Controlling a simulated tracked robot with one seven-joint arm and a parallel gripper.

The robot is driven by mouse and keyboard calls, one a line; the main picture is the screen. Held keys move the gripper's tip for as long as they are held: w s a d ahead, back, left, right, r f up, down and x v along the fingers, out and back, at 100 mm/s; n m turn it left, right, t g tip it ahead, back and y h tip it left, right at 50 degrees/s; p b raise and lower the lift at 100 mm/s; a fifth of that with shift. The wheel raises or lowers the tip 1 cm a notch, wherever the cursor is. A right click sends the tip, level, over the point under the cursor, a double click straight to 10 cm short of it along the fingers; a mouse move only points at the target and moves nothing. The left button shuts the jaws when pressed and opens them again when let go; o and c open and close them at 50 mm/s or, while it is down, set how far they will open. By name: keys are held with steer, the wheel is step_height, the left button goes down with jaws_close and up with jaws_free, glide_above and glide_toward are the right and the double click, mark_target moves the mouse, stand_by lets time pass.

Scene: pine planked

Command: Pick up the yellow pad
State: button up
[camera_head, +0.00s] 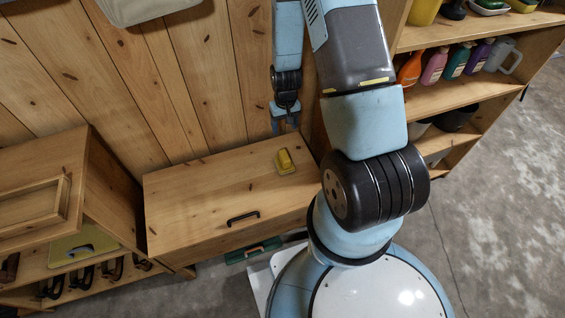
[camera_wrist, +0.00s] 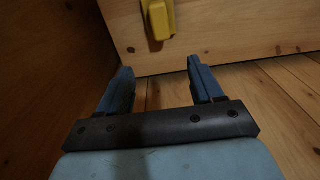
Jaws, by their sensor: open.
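The yellow pad (camera_head: 284,159) lies on the top of a low wooden chest (camera_head: 200,190), near its back right corner. It has a raised yellow block over a paler, flat base. In the wrist view the yellow pad (camera_wrist: 158,18) shows at the top edge, partly cut off, beyond the fingertips. My gripper (camera_head: 286,127) hangs by the plank wall, just behind the pad. In the wrist view my gripper (camera_wrist: 159,65) has its two blue fingers spread with nothing between them. The pad is apart from the fingers.
A plank wall (camera_head: 190,70) stands close behind the chest. A wooden cabinet (camera_head: 105,190) rises at its left. Shelves with several bottles (camera_head: 435,66) stand at the right. The rest of the chest top is clear; a black handle (camera_head: 243,217) is near its front edge.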

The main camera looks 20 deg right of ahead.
glide_above(284, 155)
step_height(284, 155, down, 4)
steer(key=f, duration=0.8)
steer(key=shift+w+d+f, duration=0.1)
steer(key=shift+d+f, duration=0.15)
steer(key=shift+d, duration=0.15)
steer(key=shift+a+f, duration=0.15)
steer(key=shift+f, duration=1.2)
steer(key=shift+a+f, duration=0.15)
steer(key=shift+f, duration=1.15)
steer(key=c, duration=1.2)
steer(key=shift+r, duration=0.1)
